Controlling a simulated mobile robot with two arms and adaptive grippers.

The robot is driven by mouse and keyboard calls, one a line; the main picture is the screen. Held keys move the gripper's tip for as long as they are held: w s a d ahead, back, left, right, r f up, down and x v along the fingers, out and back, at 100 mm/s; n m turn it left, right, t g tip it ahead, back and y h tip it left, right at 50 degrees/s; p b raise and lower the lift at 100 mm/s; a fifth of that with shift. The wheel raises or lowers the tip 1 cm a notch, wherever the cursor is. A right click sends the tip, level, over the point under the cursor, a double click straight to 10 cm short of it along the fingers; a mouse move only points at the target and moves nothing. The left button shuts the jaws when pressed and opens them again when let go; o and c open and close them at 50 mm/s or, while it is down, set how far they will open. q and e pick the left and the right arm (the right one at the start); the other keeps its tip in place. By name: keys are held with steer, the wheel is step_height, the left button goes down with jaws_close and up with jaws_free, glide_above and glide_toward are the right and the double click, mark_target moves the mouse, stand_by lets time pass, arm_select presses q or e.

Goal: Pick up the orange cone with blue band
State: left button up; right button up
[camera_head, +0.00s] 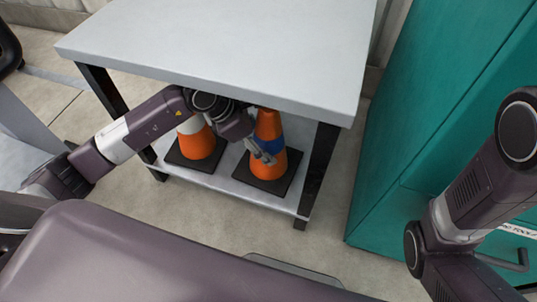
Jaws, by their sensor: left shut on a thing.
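The orange cone with a blue band (267,127) stands upright on the lower shelf (226,186) of a grey table, on a square black base. My left gripper (266,151) reaches in under the tabletop and is shut on this cone at about the height of its blue band. My arm hides part of the cone's left side. A second orange cone with a white band (197,146) stands to its left on the same shelf, partly behind my left arm. My right arm comes in at the right edge, but its gripper is out of view.
The grey tabletop (230,45) hangs above the cones, with black legs (318,170) at the corners. A teal cabinet (440,100) stands close on the right. Bare floor shows in front of the shelf.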

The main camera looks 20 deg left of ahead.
arm_select(q)
steer(key=c, duration=0.8)
steer(key=shift+r, duration=0.15)
